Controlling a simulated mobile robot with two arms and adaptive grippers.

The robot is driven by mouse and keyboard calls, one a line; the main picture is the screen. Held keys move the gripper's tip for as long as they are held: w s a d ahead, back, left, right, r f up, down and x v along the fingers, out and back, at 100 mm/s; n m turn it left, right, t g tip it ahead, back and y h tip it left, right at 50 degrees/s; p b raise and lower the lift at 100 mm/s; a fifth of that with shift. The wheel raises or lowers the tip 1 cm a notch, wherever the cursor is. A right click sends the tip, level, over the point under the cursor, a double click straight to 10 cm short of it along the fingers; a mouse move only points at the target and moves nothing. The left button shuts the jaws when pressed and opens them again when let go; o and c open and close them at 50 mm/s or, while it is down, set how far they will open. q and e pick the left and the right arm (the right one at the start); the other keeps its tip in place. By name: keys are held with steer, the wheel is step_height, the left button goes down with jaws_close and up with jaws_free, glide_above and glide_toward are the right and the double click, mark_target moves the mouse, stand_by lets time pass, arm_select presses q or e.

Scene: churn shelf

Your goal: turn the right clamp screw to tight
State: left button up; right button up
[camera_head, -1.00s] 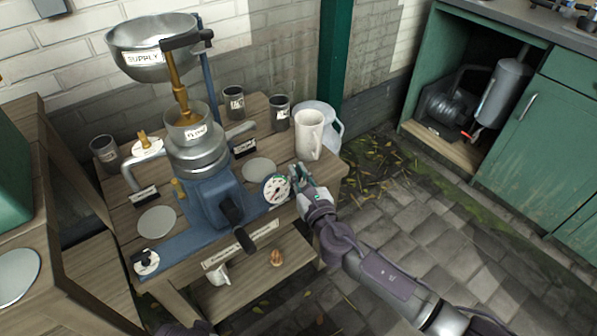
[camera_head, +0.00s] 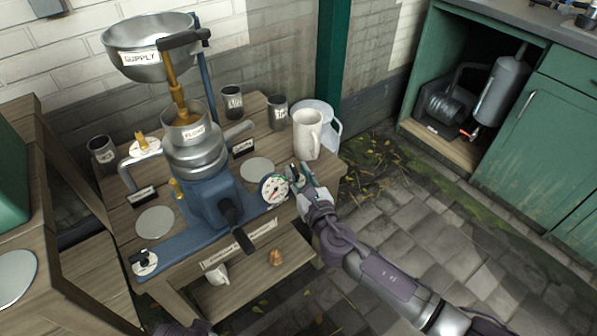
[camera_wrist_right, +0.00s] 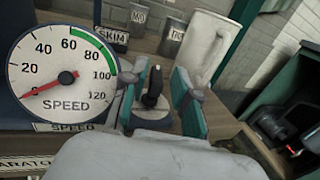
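The right clamp screw (camera_wrist_right: 153,92) shows in the right wrist view as a black upright handle on a round base, beside the speed gauge. My right gripper (camera_wrist_right: 158,84) is open, with one teal-edged finger on each side of the handle and gaps visible. In the head view my right gripper (camera_head: 298,174) is at the right front corner of the blue machine base and mostly hides this screw. The left clamp screw (camera_head: 142,258), with a black handle on a pale disc, is at the base's left front corner.
The speed gauge (camera_head: 274,189) is close left of my right gripper. A white pitcher (camera_head: 307,134) stands behind it, with dark cups (camera_head: 277,113) farther left. The separator's black crank (camera_head: 236,224) juts forward.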

mark_target(298, 176)
steer(key=v, duration=0.6)
steer(key=shift+s, duration=0.2)
steer(key=shift+s+d, duration=0.35)
steer(key=shift+s, duration=0.25)
